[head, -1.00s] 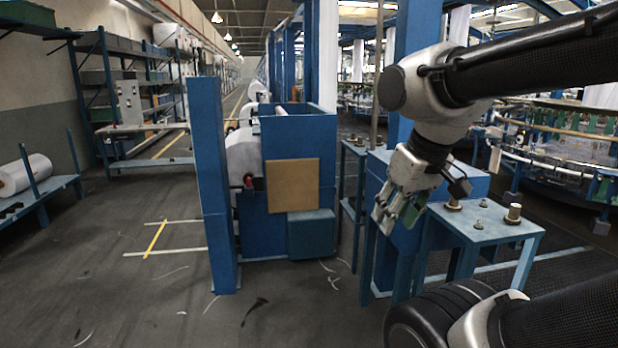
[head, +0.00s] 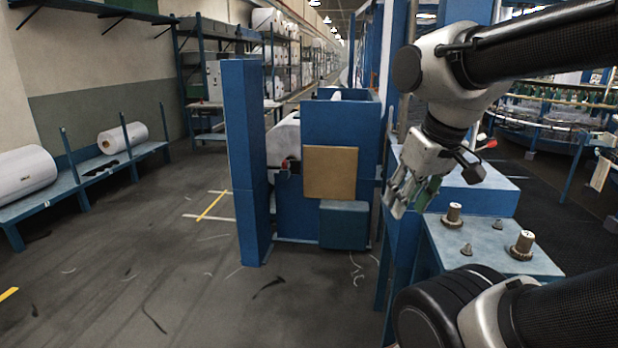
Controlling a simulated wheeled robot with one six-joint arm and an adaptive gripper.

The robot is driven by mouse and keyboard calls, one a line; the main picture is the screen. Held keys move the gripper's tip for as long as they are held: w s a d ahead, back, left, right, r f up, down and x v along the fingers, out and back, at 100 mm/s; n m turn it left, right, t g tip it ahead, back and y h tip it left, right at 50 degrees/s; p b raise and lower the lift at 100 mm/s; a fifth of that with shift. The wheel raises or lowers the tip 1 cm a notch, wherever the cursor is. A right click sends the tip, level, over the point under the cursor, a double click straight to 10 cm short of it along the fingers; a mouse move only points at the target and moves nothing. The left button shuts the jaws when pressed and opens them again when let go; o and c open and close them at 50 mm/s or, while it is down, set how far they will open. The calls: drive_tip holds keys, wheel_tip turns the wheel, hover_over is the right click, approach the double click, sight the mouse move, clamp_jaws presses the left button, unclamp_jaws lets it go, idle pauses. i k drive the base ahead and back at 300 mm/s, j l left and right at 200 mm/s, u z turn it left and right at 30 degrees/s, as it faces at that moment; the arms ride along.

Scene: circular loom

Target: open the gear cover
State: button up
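A blue machine (head: 340,118) stands ahead of me, with a white roll (head: 284,140) at its left side. A flat tan square panel (head: 330,172) is on its front face, and a dark teal box (head: 344,224) sits below it. I cannot tell for sure which of these is the gear cover. No open gap shows around the tan panel. My gripper (head: 408,205) hangs at the right, fingers pointing down, in front of blue structure and apart from the panel in the picture. A green part shows at its fingers; whether they are open is unclear.
A blue post (head: 245,160) stands left of the machine. A small blue table (head: 488,240) with several metal parts is close at the right. A rack (head: 80,172) with white rolls lines the left wall. Open floor (head: 150,270) lies at left and front, with dark scraps.

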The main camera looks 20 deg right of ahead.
sight(496, 195)
drive_tip(key=k+l, duration=0.1)
drive_tip(key=l, duration=0.4)
drive_tip(key=k+l, duration=0.1)
drive_tip(key=l, duration=0.45)
drive_tip(key=k+l, duration=0.1)
drive_tip(key=l, duration=0.4)
drive_tip(key=k+l, duration=0.1)
drive_tip(key=l, duration=0.4)
drive_tip(key=k+l, duration=0.1)
drive_tip(key=l, duration=0.45)
drive_tip(key=k+l, duration=0.1)
drive_tip(key=l, duration=0.4)
drive_tip(key=k+l, duration=0.1)
drive_tip(key=l, duration=0.4)
drive_tip(key=k+l, duration=0.1)
drive_tip(key=l, duration=0.45)
drive_tip(key=i+l+u, duration=0.2)
drive_tip(key=i+l, duration=0.35)
drive_tip(key=l, duration=0.1)
